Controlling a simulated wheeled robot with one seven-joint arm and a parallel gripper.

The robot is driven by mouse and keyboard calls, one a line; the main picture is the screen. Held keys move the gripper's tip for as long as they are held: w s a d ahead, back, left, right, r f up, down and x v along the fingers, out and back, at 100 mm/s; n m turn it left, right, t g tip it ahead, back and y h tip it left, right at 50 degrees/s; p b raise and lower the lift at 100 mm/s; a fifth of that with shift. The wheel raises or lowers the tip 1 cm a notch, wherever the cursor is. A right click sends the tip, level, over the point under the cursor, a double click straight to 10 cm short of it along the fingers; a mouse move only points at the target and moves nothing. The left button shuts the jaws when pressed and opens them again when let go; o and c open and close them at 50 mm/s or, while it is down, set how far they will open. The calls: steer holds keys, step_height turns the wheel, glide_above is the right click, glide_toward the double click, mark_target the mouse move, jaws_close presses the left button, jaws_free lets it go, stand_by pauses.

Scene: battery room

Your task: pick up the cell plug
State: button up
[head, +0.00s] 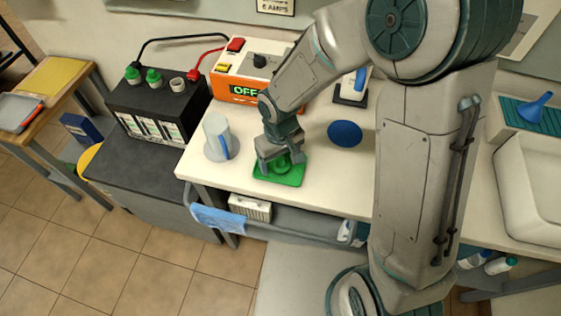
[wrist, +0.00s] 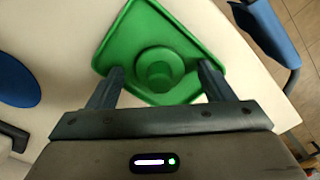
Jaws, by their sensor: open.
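The green cell plug (wrist: 158,68) stands on a green tray (wrist: 186,25) of nearly the same colour on the white bench. In the wrist view the plug lies between the two fingers of my gripper (wrist: 158,82). The fingers are open, one on each side of it, and I see a gap on both sides. In the head view my gripper (head: 280,163) is over the tray (head: 291,179), and the plug (head: 283,168) is partly hidden by the fingers.
A clear jug (head: 216,138) with a blue handle stands left of the tray, and a round blue lid (head: 345,133) lies to the right. Behind are a charger (head: 247,75) reading OFF and a black battery (head: 155,105) with green plugs. A blue cloth (head: 218,219) hangs at the front rail.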

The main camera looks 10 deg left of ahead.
steer(key=c, duration=1)
steer(key=shift+c, duration=0.3)
steer(key=shift+r, duration=0.15)
